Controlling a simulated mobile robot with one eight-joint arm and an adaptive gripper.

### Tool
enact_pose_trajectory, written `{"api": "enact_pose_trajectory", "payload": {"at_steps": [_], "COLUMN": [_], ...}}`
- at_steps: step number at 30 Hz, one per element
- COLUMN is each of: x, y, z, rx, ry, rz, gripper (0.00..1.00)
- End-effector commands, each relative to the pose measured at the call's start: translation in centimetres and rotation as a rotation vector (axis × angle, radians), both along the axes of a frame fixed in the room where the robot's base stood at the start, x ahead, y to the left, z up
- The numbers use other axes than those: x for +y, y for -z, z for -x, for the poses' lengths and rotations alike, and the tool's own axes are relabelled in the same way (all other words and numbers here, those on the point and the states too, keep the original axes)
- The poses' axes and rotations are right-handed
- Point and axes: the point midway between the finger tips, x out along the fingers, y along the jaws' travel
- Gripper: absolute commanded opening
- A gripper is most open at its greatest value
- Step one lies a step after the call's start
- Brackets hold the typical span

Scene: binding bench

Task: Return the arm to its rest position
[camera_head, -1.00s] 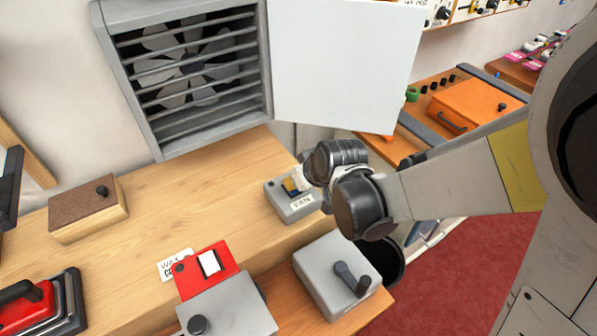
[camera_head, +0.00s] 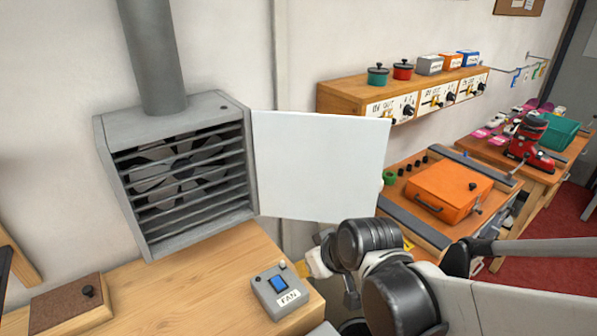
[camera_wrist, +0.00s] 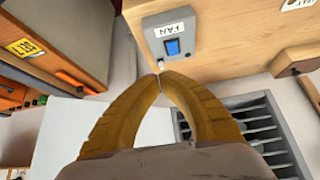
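My gripper (camera_head: 303,269) is just right of the grey FAN switch box (camera_head: 287,292) in the head view, with a small gap between them. In the wrist view the two yellow fingers (camera_wrist: 160,75) meet at their tips, shut with nothing between them. The FAN box (camera_wrist: 186,47) lies just beyond the fingertips there, its blue rocker (camera_head: 278,284) uncovered. My arm reaches in from the lower right of the head view, bent at the wrist. The wrist hides part of the bench edge.
A louvred fan housing (camera_head: 183,177) with a white side panel (camera_head: 318,165) stands behind the bench (camera_head: 205,290). A brown-topped block (camera_head: 72,305) lies at left. An orange case (camera_head: 450,193) sits on the right-hand bench. Red floor (camera_head: 540,262) shows at right.

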Motion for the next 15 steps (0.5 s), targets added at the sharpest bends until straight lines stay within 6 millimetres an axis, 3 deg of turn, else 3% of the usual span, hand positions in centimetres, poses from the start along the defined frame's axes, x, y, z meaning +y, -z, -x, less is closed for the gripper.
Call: {"api": "enact_pose_trajectory", "payload": {"at_steps": [9, 15], "x": [-12.5, -16.9], "y": [0.1, 0.9], "z": [6.2, 9.9], "rx": [0.012, 0.011], "ry": [0.364, 0.525], "rz": [0.006, 0.005], "gripper": [0.00, 0.00]}}
